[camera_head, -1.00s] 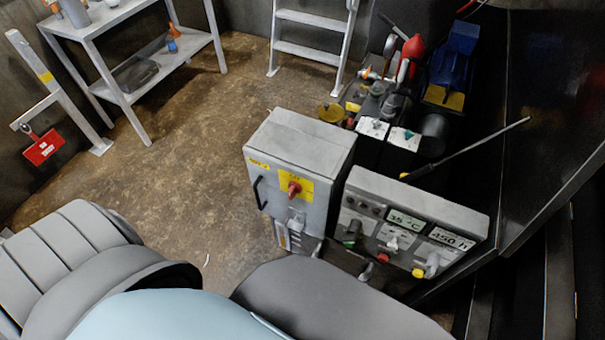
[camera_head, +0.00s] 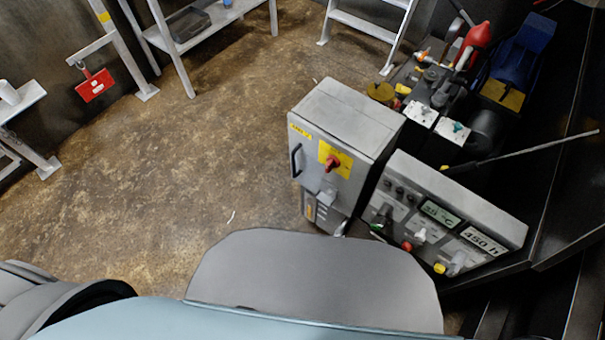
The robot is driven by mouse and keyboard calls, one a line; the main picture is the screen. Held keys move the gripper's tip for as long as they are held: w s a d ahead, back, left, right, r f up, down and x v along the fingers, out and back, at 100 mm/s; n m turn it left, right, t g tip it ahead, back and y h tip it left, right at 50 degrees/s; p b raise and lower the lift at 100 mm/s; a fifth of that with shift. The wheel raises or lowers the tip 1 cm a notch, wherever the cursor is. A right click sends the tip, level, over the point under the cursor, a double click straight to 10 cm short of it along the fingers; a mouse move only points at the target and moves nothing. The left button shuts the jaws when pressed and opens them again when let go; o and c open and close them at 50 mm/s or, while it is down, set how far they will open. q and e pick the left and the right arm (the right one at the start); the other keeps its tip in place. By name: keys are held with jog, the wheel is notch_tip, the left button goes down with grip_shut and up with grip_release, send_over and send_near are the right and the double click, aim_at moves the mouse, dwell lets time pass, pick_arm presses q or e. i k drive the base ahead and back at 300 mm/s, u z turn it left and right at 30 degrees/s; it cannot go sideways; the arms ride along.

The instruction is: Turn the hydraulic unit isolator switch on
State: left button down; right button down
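A grey electrical cabinet (camera_head: 345,118) stands on the floor right of the picture's middle. On its front is a red rotary isolator switch (camera_head: 332,162) on a yellow plate (camera_head: 343,155). I cannot tell the switch's exact position. A black handle (camera_head: 296,160) is on the cabinet door's left edge. Beside it is a control panel (camera_head: 465,205) with a lit display (camera_head: 440,213), a "450 h" counter (camera_head: 484,240) and several knobs and buttons. Neither gripper is in view.
A hydraulic unit with a blue motor (camera_head: 522,60) and red-topped part (camera_head: 474,42) stands behind the cabinet. A shelf (camera_head: 215,22) and steps (camera_head: 362,24) stand at the back. A red tag (camera_head: 95,85) hangs at left. The brown floor (camera_head: 180,150) left of the cabinet is clear.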

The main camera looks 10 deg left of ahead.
aim_at(331, 161)
jog(key=z, duration=2.05)
jog(key=k, duration=0.45)
jog(key=u, duration=0.4)
